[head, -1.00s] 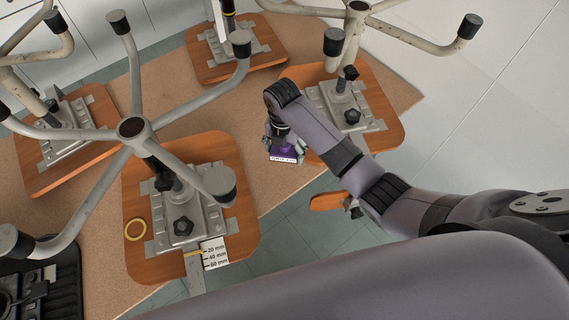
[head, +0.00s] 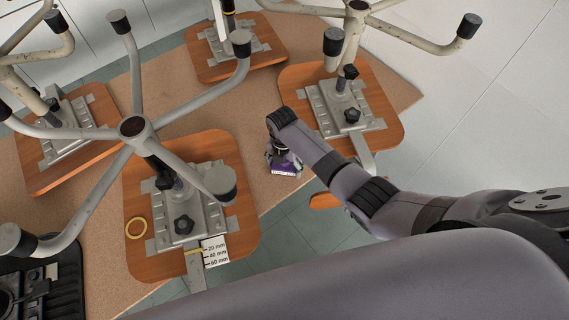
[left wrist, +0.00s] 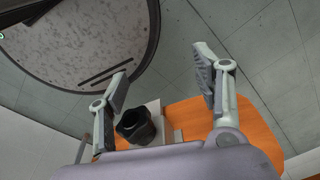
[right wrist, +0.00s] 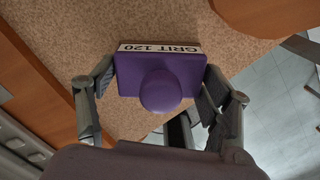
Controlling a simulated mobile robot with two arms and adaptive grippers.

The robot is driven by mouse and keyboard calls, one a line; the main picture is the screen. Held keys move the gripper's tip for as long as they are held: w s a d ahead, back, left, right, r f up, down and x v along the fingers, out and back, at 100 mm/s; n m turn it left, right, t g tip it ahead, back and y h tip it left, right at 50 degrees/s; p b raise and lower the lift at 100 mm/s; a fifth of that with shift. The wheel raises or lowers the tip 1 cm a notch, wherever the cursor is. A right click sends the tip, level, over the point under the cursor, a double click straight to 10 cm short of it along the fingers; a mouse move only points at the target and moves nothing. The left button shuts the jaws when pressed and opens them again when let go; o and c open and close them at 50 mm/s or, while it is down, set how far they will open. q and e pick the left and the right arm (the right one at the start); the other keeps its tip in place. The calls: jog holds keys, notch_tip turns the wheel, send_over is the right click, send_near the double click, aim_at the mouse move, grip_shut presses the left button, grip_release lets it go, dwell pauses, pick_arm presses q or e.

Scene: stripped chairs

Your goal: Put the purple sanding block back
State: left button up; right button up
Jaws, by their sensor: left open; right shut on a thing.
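The purple sanding block (right wrist: 160,78) has a round purple knob and a white strip reading "GRIT 120". My right gripper (right wrist: 165,100) is shut on it, with a finger on each side in the right wrist view. In the head view the block (head: 284,169) shows below my right gripper (head: 282,155), over the tan tabletop near its front edge. I cannot tell whether the block touches the tabletop. My left gripper (left wrist: 165,85) is open and empty; in its wrist view a black round cap and an orange board are beyond the fingers.
Upturned chair bases with several metal legs stand on orange wooden boards, one at left (head: 135,262) and one at right (head: 385,130). The tan tabletop (head: 120,290) has a bare strip between them. A yellow ring (head: 127,228) lies on the left board. A round grey-topped thing (left wrist: 70,50) shows in the left wrist view.

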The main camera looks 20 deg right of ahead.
jog(key=o, duration=1.2)
notch_tip(320, 180, up, 12)
jog(key=shift+a+r+b, duration=0.1)
jog(key=shift+b, duration=0.2)
